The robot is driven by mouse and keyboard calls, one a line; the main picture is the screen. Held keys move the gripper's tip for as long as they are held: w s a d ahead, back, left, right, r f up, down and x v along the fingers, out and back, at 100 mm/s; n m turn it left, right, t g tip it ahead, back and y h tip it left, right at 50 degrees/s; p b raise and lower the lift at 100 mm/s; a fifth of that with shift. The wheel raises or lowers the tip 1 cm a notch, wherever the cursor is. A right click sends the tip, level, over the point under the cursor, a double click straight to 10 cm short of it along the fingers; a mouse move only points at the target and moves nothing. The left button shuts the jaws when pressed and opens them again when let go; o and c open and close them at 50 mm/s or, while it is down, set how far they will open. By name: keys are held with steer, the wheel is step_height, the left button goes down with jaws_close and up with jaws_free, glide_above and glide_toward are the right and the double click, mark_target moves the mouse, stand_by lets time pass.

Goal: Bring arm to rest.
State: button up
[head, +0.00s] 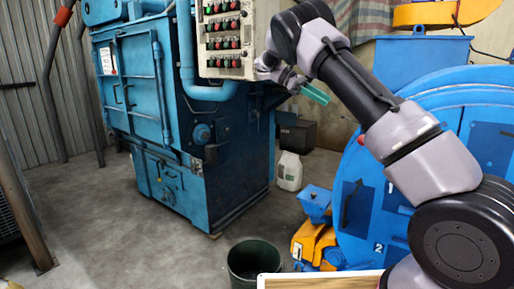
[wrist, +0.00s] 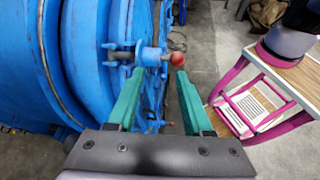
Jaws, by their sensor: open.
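My arm reaches up and across the right half of the head view. My gripper (head: 315,94) has green fingers and is held in the air between the blue machine and the blue drum. In the wrist view my gripper (wrist: 154,85) shows its two green fingers spread apart with nothing between them. Beyond the fingertips is a red ball knob (wrist: 177,59) on a metal rod at the side of the blue drum (wrist: 85,60). The knob appears apart from the fingers.
The blue drum (head: 455,108) stands close behind my arm. A control panel (head: 224,40) hangs on the blue machine (head: 140,90). Grey floor at left is free.

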steer(key=s+d+r+m+t+y, duration=0.25)
steer(key=s+d+y, duration=0.2)
steer(key=s, duration=0.25)
steer(key=s+d+r+m+t+y, duration=0.1)
steer(key=s+d+r+m+y, duration=0.15)
steer(key=s+d, duration=0.35)
steer(key=s+a+m+t+y, duration=0.3)
steer(key=s+a+m+t, duration=0.1)
steer(key=s, duration=0.6)
steer(key=s+a+m+t+y, duration=0.3)
steer(key=s+a+m+t, duration=0.1)
steer(key=s, duration=0.6)
steer(key=shift+s+r+m+t+y, duration=0.35)
steer(key=shift+m+t, duration=0.3)
steer(key=shift+m, duration=0.45)
